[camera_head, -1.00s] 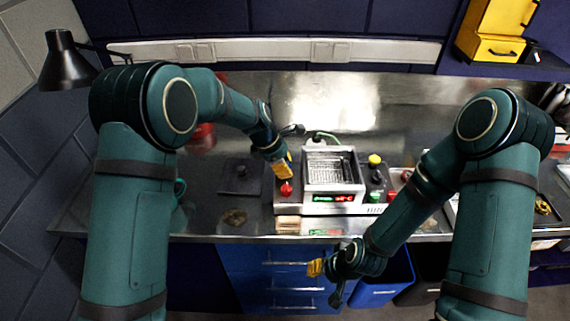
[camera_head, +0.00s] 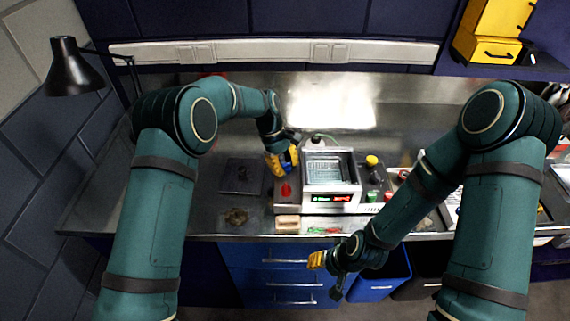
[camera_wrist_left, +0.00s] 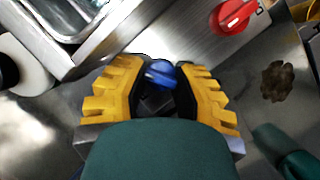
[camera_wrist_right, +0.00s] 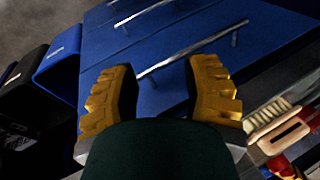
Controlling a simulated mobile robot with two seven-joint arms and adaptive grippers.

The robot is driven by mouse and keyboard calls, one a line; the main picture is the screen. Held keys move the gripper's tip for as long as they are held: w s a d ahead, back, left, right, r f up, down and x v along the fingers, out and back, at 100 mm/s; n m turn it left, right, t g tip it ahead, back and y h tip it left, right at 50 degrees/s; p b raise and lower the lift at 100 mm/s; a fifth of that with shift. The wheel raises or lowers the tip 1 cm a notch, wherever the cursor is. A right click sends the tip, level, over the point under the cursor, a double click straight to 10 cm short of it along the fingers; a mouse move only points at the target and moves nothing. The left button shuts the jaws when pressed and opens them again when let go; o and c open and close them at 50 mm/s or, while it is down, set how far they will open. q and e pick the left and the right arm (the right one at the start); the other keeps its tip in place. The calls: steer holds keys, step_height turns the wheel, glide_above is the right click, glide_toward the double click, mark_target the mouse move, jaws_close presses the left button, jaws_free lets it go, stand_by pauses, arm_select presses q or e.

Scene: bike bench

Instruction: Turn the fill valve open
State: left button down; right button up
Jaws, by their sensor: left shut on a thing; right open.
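A blue valve knob (camera_wrist_left: 160,72) sits between the yellow fingers of my left gripper (camera_wrist_left: 153,92) in the left wrist view. The left gripper is shut on it. In the head view, the left gripper (camera_head: 281,163) is at the left side of the metal bath unit (camera_head: 331,190), and a bit of the blue knob (camera_head: 291,155) shows there. The knob's base is hidden by the fingers. My right gripper (camera_head: 318,261) is open and empty, low in front of the bench's front edge; its spread fingers show in the right wrist view (camera_wrist_right: 163,92).
A red knob (camera_head: 286,190) is on the unit just in front of the left gripper; it also shows in the left wrist view (camera_wrist_left: 232,15). Yellow (camera_head: 372,161) and green (camera_head: 373,197) buttons are on the unit's right side. Blue drawers (camera_head: 275,275) are below the bench.

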arm_select(q)
steer(key=shift+f+m+g+y, duration=0.1)
steer(key=shift+m+g+y, duration=0.2)
steer(key=shift+m, duration=0.8)
steer(key=c, duration=0.7)
jaws_free()
steer(key=shift+a, duration=0.1)
steer(key=shift+w+r, duration=0.15)
steer(key=shift+r, duration=0.2)
steer(key=v, duration=0.5)
steer(key=shift+w+r, duration=0.1)
steer(key=shift+r, duration=0.2)
steer(key=shift+v, duration=0.9)
